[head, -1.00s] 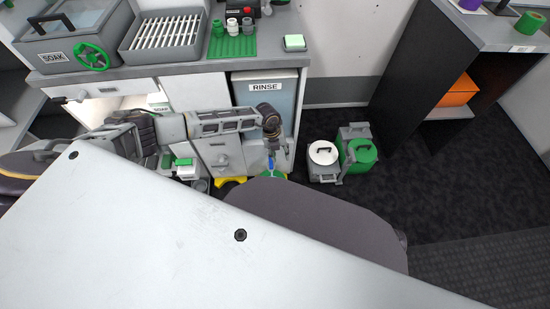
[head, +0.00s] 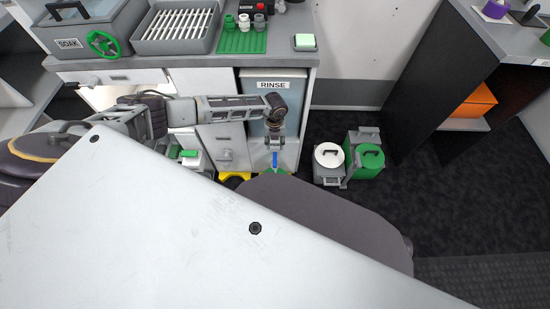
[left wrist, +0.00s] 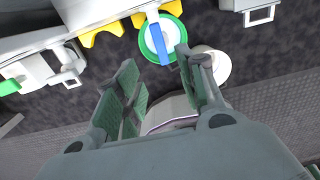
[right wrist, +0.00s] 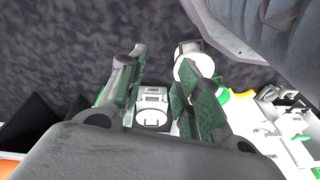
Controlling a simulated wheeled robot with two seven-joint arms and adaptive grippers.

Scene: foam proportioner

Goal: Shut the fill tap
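A blue lever (head: 274,160), which looks like the tap's handle, shows low in front of the RINSE cabinet. In the left wrist view the blue lever (left wrist: 157,42) lies across a green round rim, just beyond my fingertips. The rest of the tap cannot be made out. My left gripper (head: 274,143) points down just above the lever in the head view. In the left wrist view my left gripper (left wrist: 155,62) is open, its fingers apart with nothing clearly between them. My right gripper (right wrist: 160,72) is open and empty in the right wrist view; the head view does not show it.
The RINSE cabinet (head: 272,100) stands behind the lever, with yellow feet or brackets (head: 234,177) low beside it. A white-lidded can (head: 329,155) and a green can (head: 367,160) stand to the right. Dark floor (head: 400,210) is clear beyond them.

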